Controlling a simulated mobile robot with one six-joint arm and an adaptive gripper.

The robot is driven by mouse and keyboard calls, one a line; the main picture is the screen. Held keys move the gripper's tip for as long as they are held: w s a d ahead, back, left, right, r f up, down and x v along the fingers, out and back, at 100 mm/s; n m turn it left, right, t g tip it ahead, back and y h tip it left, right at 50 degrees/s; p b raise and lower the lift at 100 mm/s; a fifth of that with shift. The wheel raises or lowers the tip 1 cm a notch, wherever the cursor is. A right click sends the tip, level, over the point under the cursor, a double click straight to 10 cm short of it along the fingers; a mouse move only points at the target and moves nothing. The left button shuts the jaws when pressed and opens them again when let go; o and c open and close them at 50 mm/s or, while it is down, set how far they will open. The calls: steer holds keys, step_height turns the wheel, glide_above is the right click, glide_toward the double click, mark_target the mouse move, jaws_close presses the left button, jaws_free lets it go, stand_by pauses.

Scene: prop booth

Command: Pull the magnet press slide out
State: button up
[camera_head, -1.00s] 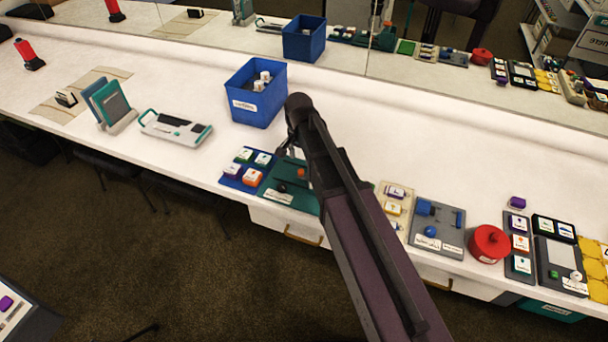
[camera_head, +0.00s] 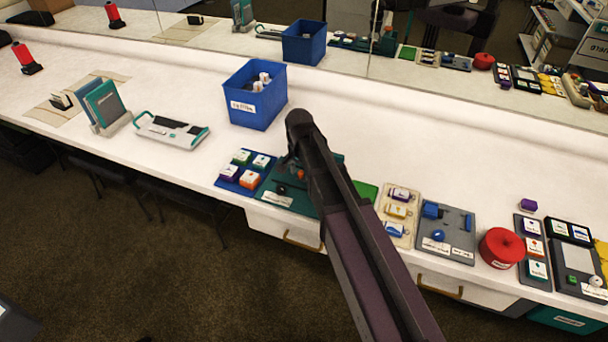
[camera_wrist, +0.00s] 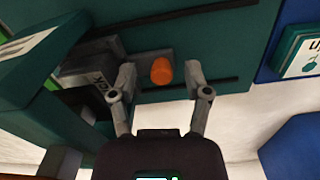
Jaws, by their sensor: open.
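The magnet press is a dark teal board (camera_head: 270,190) with a white label at the front edge of the counter, partly hidden behind my arm. Its orange knob (camera_head: 299,174) shows just beside my arm. In the wrist view the orange knob (camera_wrist: 161,71) stands on a grey slide (camera_wrist: 143,66) between dark rails on the teal board (camera_wrist: 215,32). A teal upright part with a pale label is at the left there. My gripper (camera_wrist: 160,72) is open, with one finger on each side of the knob. Contact with the knob cannot be told.
A tray of small coloured boxes (camera_head: 228,178) is close left of the press. A blue bin (camera_head: 240,112) stands behind it. A cream tray (camera_head: 410,207), a grey board (camera_head: 460,243) and a red round pot (camera_head: 500,247) are to the right. The counter behind is mostly clear.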

stand_by(0.3)
jaws_close()
